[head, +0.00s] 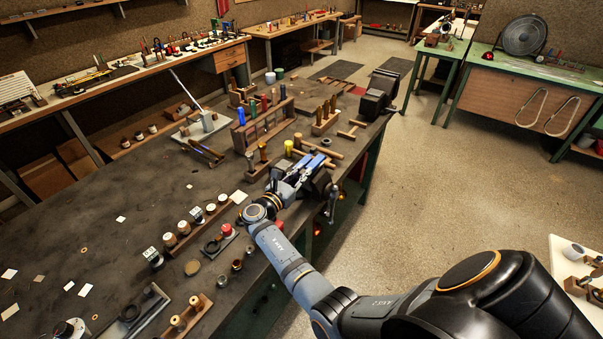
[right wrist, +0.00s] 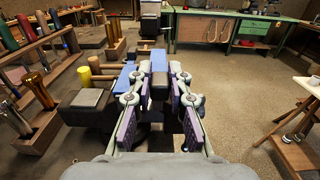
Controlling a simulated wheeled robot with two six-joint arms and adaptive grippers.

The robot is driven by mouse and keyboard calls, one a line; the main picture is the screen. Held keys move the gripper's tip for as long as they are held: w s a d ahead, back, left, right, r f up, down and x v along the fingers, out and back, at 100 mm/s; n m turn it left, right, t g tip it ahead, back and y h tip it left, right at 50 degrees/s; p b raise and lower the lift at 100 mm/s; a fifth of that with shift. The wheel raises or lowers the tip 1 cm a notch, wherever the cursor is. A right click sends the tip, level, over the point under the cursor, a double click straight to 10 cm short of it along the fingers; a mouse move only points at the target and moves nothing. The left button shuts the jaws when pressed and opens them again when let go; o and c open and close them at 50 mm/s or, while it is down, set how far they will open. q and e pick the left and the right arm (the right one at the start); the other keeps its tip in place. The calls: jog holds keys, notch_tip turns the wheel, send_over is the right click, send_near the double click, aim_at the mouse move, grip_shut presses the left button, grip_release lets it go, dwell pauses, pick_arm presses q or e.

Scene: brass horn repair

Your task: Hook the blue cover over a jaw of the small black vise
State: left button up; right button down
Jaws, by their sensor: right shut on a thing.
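My right gripper (right wrist: 159,82) is shut on a blue cover (right wrist: 158,60), which stands up between the fingertips; its lower part there looks dark. In the head view the gripper (head: 305,170) is over the small black vise (head: 320,184) at the bench's right edge. In the right wrist view the vise (right wrist: 85,104) shows to the left of and below the fingers. A second blue piece (right wrist: 126,76) lies at the vise jaws, just left of the held cover. The fingers hide part of the vise, and I cannot tell whether the held cover touches a jaw. My left gripper is out of view.
A yellow-topped handle (right wrist: 83,76) stands close beyond the vise. Wooden mallets (head: 322,150) and a tool rack (head: 262,125) are behind it. A larger black vise (head: 378,95) is at the bench's far corner. Open floor (head: 430,190) lies to the right.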

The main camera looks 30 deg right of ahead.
jog(key=shift+f, duration=0.15)
dwell(0.4)
notch_tip(320, 180, down, 3)
jog(key=shift+r+b, duration=0.1)
jog(key=shift+b, duration=1.1)
dwell(0.7)
jog(key=c, duration=1.2)
grip_release()
